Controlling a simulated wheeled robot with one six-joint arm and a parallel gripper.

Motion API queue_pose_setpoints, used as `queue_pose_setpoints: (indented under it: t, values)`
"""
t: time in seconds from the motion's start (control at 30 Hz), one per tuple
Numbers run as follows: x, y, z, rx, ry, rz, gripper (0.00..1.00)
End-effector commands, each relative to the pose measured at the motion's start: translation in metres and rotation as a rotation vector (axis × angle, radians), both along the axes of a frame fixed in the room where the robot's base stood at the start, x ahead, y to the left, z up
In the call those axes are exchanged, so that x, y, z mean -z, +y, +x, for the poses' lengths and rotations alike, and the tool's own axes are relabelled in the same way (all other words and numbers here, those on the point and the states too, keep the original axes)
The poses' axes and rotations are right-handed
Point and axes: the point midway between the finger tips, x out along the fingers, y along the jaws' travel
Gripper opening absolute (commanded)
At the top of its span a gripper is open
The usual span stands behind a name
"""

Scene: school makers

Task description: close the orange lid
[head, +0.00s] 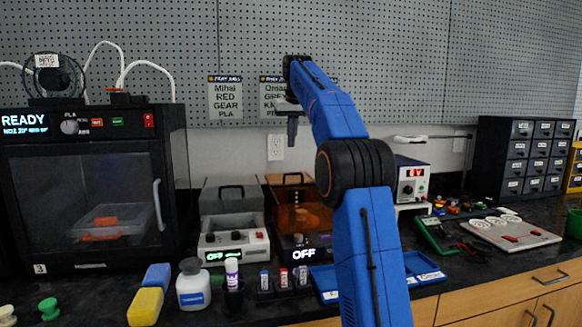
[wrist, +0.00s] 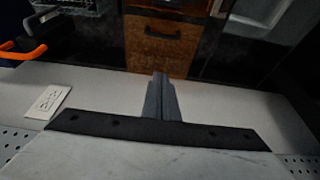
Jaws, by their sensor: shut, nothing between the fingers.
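The orange lid (head: 290,181) belongs to the small machine with an "OFF" display, left of my arm in the head view. It is a see-through orange-brown panel with a dark handle near its top, and it looks raised at the back of the machine. In the wrist view the orange lid (wrist: 160,50) shows at top centre, its dark handle near the top. My gripper (head: 292,138) points down above the lid, apart from it, near the wall signs. In the wrist view my gripper (wrist: 162,82) is shut and empty, its tips below the lid panel in the picture.
A grey-lidded machine (head: 235,240) stands just left, and a 3D printer (head: 85,180) farther left. A white bottle (head: 193,285), sponges and small jars line the front. A power supply (head: 412,182) stands right of my arm. The pegboard wall (head: 400,60) is close behind.

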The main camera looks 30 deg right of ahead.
Motion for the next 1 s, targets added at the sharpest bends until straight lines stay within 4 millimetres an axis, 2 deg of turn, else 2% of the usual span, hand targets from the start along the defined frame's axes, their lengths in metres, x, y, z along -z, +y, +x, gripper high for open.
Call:
queue_pose_setpoints:
  t: [0.17, 0.6, 1.0]
  values:
    - [0.019, -0.001, 0.006, 0.000, 0.003, 0.001, 0.00]
    - [0.092, -0.009, 0.031, -0.001, 0.004, 0.001, 0.00]
    - [0.098, 0.001, -0.002, -0.002, -0.001, 0.000, 0.00]
